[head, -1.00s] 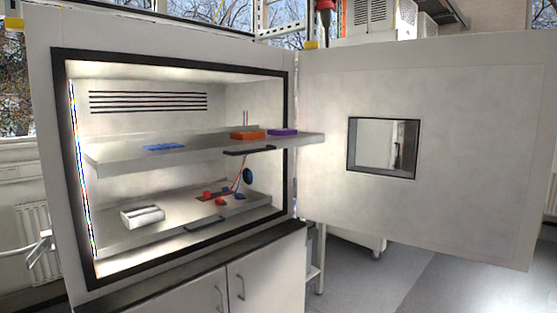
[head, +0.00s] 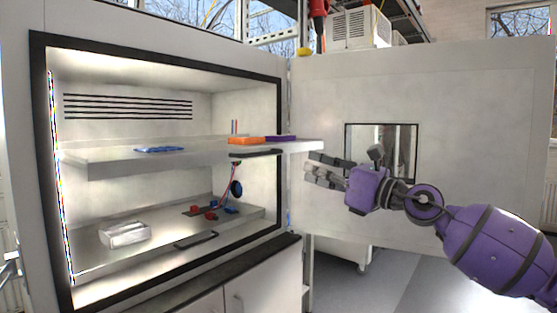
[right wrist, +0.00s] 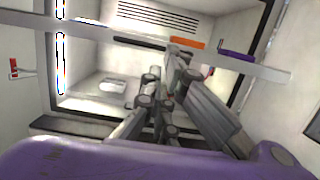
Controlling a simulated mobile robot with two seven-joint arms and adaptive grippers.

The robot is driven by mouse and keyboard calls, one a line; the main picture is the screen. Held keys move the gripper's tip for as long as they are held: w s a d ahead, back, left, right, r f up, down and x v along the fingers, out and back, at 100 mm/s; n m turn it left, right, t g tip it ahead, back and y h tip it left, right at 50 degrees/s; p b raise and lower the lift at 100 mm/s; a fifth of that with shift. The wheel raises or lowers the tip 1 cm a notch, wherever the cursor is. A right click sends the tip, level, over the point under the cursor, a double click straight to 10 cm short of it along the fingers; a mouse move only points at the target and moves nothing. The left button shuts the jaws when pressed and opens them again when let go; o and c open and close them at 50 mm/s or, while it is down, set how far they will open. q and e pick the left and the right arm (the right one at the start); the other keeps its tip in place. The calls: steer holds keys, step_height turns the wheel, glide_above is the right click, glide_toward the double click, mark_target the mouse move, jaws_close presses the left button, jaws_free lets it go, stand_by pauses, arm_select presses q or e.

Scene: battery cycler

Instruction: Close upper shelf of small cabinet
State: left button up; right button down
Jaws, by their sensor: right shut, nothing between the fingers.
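The small cabinet stands with its door (head: 450,80) swung open to the right. Its upper shelf (head: 105,165) is pulled out, and its right end reaches past the cabinet's front frame. A black handle (head: 256,153) is on that shelf's front edge. My right gripper (head: 308,167) is shut and empty, just right of the shelf's protruding end and in front of the open door. In the right wrist view, the gripper fingers (right wrist: 180,62) point toward the cabinet, and the shelf edge (right wrist: 262,70) runs across behind them. My left gripper is not in view.
The upper shelf carries a blue item (head: 160,149), an orange block (head: 246,141) and a purple block (head: 281,138). The lower shelf (head: 90,250) has a silver box (head: 124,234), small red and blue parts, and a black handle (head: 196,240). The door's window (head: 360,140) is behind my right gripper.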

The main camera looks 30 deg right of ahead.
glide_toward(268, 153)
steer(key=x, duration=0.4)
steer(key=shift+w+r, duration=0.2)
steer(key=shift+w, duration=0.05)
steer(key=shift+x, duration=1.05)
steer(key=shift+w+f, duration=0.15)
